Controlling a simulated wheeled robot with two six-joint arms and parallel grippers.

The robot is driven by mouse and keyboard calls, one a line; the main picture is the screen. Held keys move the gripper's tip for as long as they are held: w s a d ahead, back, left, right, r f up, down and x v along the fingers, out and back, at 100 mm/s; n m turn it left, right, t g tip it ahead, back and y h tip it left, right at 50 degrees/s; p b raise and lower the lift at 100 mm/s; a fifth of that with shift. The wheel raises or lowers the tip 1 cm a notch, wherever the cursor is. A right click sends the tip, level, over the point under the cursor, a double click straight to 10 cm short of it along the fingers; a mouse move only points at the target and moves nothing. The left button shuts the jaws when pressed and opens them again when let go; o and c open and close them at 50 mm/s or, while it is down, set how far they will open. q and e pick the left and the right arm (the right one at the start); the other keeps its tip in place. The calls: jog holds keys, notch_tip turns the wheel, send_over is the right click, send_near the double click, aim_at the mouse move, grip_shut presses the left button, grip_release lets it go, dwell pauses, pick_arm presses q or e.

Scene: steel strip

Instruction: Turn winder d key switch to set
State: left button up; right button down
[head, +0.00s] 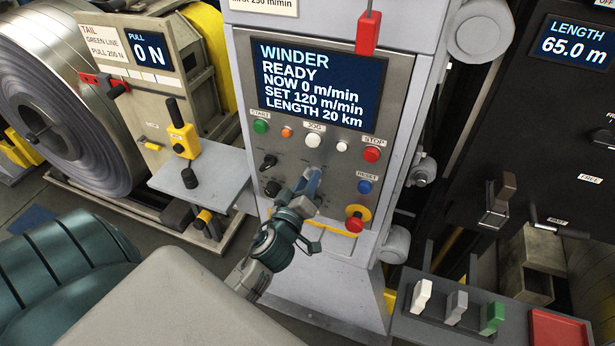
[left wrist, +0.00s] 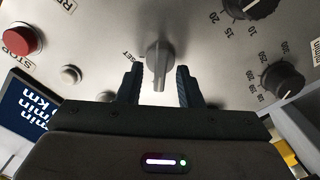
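In the left wrist view a grey key switch (left wrist: 158,58) stands out from the winder's metal panel. A small label (left wrist: 131,55) beside it, partly hidden, seems to read SET. My left gripper (left wrist: 158,82) is open, with one dark finger on each side of the key and a narrow gap visible on both sides. In the head view my left gripper (head: 308,185) is at the winder's control panel (head: 325,165), below the white jog button, and hides the key. My right gripper is not in view.
The winder screen (head: 318,84) reads READY, NOW 0, SET 120. Nearby are the red stop button (head: 372,154), blue reset button (head: 364,187), red mushroom button (head: 354,222) and black knobs (head: 269,161). In the left wrist view two dial knobs (left wrist: 283,79) sit right of the key.

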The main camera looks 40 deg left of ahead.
pick_arm(q)
jog(key=shift+w, duration=0.1)
grip_shut()
jog(key=shift+m, duration=0.3)
jog(key=shift+w+d+m, duration=0.1)
jog(key=shift+d+m, duration=0.1)
jog(key=shift+m, duration=4.05)
jog(key=shift+d+m, duration=0.15)
jog(key=shift+m, duration=4.4)
